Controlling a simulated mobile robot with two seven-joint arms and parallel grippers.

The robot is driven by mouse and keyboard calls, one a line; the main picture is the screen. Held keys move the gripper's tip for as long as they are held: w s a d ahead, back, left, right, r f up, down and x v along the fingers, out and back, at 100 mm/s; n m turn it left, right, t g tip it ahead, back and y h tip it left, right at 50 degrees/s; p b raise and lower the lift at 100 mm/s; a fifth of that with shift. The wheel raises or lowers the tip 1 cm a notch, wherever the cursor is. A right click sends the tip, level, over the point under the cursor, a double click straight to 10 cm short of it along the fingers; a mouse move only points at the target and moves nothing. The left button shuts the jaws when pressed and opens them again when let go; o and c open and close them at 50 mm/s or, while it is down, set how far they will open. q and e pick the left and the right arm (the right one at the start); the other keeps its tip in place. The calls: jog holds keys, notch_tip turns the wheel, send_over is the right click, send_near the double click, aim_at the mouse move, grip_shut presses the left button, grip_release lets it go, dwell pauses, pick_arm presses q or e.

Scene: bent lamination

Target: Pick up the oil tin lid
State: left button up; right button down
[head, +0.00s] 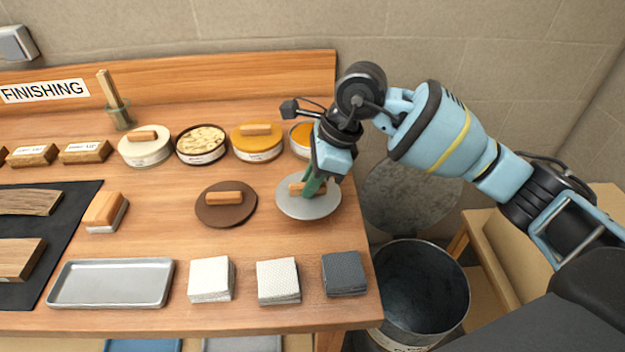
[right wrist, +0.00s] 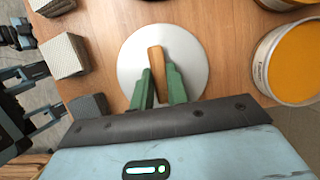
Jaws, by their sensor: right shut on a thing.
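A round grey lid (head: 308,207) with a wooden bar handle (head: 296,188) is at the right end of the bench. It looks flat, and I cannot tell whether it rests on the wood or is just above it. My right gripper (head: 312,186) is shut on that handle from above. In the right wrist view the green fingers (right wrist: 161,88) lie on both sides of the handle (right wrist: 156,62), over the pale lid (right wrist: 132,55). An open tin of orange contents (head: 299,141) stands behind, partly hidden by my arm.
A brown lid (head: 226,211) lies just left of the grey one. Lidded tins (head: 257,150) and an open tin of flakes (head: 203,147) stand behind. Cloth stacks (head: 278,281) and a metal tray (head: 112,284) line the front. A dark bin (head: 420,290) stands off the right edge.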

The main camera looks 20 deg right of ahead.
jog(key=s+a, duration=0.2)
jog(key=s, duration=0.2)
jog(key=s+a+r, duration=0.1)
jog(key=s+a, duration=0.1)
jog(key=s, duration=0.2)
jog(key=s+a, duration=0.2)
jog(key=s, duration=0.2)
jog(key=shift+s+a+r+b, duration=0.15)
jog(key=shift+s+a+b, duration=0.1)
jog(key=shift+b, duration=0.15)
jog(key=shift+w, duration=0.1)
